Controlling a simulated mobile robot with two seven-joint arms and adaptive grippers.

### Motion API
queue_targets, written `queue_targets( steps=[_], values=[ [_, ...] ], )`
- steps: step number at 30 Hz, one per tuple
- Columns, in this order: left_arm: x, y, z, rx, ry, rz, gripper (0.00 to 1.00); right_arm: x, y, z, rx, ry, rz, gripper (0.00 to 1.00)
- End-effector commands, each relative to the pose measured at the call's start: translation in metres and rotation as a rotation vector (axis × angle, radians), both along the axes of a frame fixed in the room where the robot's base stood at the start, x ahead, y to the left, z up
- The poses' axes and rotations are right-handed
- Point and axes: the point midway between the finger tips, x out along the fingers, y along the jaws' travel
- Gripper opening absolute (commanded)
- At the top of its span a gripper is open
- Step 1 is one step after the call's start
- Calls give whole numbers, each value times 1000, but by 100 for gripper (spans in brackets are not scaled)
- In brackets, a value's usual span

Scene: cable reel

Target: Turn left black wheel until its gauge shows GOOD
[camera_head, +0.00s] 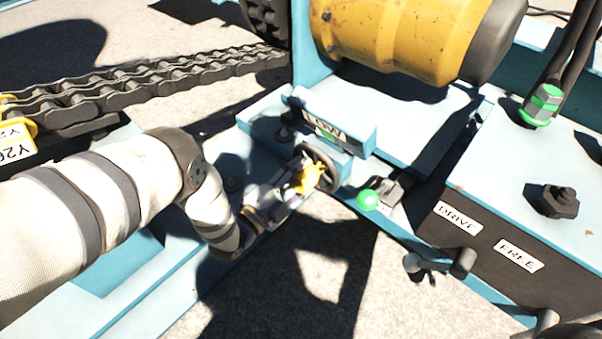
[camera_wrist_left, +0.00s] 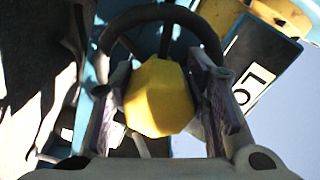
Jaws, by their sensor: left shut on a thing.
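The black wheel (camera_head: 325,165) stands upright on the front of a blue block, under its gauge. The gauge (camera_head: 325,131) shows a white plate reading LOW, with a bit of green at its lower edge. In the left wrist view the gauge plate (camera_wrist_left: 250,65) shows only the letters LO, and the wheel rim (camera_wrist_left: 160,14) arches across the top. My left gripper (camera_head: 301,182) is at the wheel, its fingers shut on a yellow faceted knob (camera_wrist_left: 158,98) in front of the wheel. The fingers hide part of the wheel. My right gripper is not in view.
A green ball-topped lever (camera_head: 367,199) stands just right of the wheel. DRIVE (camera_head: 457,217) and FREE (camera_head: 519,256) plates mark the dark housing at right. A yellow motor (camera_head: 415,35) sits above, and a heavy chain (camera_head: 150,83) runs at upper left. Bare concrete lies below the wheel.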

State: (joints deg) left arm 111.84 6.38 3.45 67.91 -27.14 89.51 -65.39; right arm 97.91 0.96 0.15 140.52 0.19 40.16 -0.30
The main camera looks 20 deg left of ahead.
Motion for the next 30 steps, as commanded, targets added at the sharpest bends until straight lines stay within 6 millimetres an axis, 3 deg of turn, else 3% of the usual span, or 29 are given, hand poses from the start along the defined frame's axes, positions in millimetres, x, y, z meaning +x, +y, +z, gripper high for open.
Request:
queue_targets(
  steps=[15, 30],
  values=[
    [-1, 0, 2, 270, -94, -4, 0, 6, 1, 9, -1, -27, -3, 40],
    [-1, 0, 1, 309, -106, -2, 0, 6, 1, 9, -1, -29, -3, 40]
  ],
)
